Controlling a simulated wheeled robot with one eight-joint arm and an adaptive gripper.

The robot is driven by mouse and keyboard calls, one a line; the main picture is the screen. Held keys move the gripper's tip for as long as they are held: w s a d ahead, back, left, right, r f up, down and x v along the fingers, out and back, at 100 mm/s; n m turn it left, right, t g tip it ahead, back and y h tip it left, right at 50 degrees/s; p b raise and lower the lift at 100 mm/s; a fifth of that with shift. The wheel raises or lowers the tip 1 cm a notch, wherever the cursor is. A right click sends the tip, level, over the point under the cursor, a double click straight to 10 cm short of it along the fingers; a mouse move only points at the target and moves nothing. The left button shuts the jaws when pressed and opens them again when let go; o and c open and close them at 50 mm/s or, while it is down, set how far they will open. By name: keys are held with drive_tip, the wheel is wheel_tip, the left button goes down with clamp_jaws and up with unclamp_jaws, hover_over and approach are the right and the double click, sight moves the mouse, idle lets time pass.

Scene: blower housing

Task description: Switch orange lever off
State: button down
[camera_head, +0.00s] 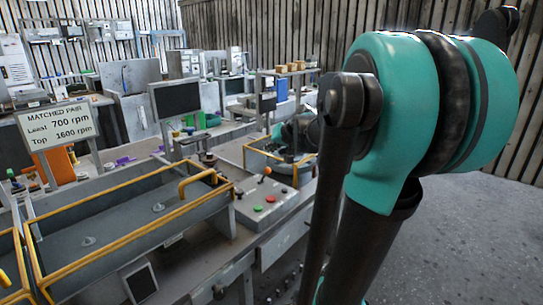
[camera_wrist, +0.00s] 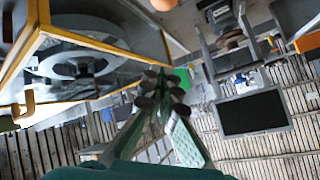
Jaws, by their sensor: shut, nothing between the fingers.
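The orange lever has a round orange knob (camera_head: 267,171) on a short dark stem. It stands at the back of the grey control panel (camera_head: 282,205) in the head view. In the wrist view an orange ball (camera_wrist: 163,4), apparently this knob, is cut off by the top edge. My gripper (camera_wrist: 162,84) is shut and empty, its dark fingertips together in the wrist view. It appears apart from the knob. In the head view the end of my arm is small and partly hidden near the yellow-edged bin (camera_head: 252,158), behind the lever.
The panel also carries red and green buttons (camera_head: 257,209). A long yellow-railed tray (camera_head: 130,226) lies to its left. A dark monitor (camera_head: 176,98) stands behind; it shows inverted in the wrist view (camera_wrist: 252,111). A yellow-edged frame (camera_wrist: 88,42) is close beside my gripper. Open floor lies right.

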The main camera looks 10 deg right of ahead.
drive_tip(key=s+d+f+v, duration=0.1)
drive_tip(key=v, duration=0.8)
drive_tip(key=shift+s, duration=0.2)
drive_tip(key=shift+d+f, duration=0.1)
